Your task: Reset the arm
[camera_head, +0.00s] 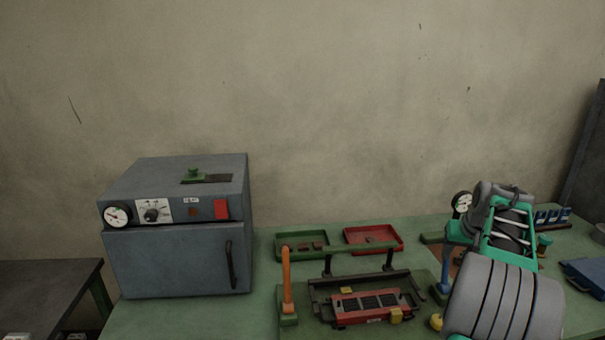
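My arm reaches in from the lower right of the head view, with a large grey ribbed link and a teal and grey section beyond it. The fingers of my gripper cannot be made out; the arm's own links cover that area. I see nothing held. The arm hides part of the green bench (265,270) at the right.
A grey oven-like box (175,260) with a gauge and door handle stands on the bench at left. A machine with an orange lever (287,280) and a red carriage (365,305) is at the centre. Green (290,254) and red trays (362,249) lie behind. A blue case (588,273) is at right.

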